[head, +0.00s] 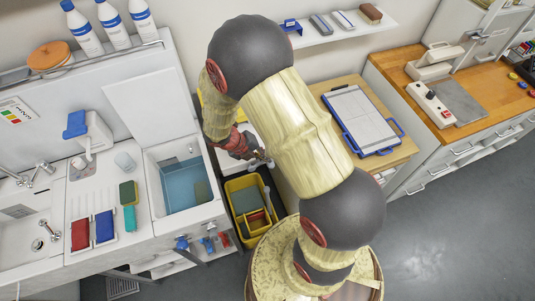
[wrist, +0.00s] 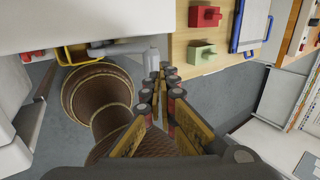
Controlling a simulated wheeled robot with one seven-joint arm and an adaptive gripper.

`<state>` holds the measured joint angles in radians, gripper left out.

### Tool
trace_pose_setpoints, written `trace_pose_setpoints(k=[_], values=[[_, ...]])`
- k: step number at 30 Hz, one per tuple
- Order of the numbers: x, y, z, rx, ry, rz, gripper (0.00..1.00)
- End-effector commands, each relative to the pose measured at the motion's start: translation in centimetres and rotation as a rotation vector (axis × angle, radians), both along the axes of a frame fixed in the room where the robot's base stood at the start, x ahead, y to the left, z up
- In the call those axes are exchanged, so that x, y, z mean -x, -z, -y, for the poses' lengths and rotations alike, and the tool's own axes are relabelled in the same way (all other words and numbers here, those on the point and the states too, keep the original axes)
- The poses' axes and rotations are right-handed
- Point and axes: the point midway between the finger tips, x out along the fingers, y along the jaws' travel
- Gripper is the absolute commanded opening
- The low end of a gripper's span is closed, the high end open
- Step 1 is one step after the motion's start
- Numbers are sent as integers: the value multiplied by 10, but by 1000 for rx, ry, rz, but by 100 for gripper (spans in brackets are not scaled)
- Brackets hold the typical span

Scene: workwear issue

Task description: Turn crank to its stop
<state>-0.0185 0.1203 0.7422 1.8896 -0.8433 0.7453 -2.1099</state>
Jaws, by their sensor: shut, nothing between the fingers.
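The likely crank is a grey bar (wrist: 118,48) in the wrist view, running right from the yellow bucket (wrist: 70,56) to a pale upright end piece. In the head view the yellow bucket (head: 250,183) stands on the floor between the sink unit and the wooden table. My gripper (wrist: 160,82) is shut and empty, its fingertips appearing close to the bar's pale end; I cannot tell whether they touch. In the head view my gripper (head: 266,160) is just above the bucket's back right side, and my arm hides much of the area right of it.
The sink unit (head: 150,230) with a water basin (head: 186,184) stands left of the bucket. Open floor (head: 430,240) lies right.

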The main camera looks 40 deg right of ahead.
Motion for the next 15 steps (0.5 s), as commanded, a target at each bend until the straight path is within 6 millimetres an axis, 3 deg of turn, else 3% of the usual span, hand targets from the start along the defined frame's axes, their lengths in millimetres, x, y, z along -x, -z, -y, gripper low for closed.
trace_pose_setpoints(k=[9,15], values=[[-9,-62,-28,0,-1,7,0],[-11,-87,-40,0,0,6,0]])
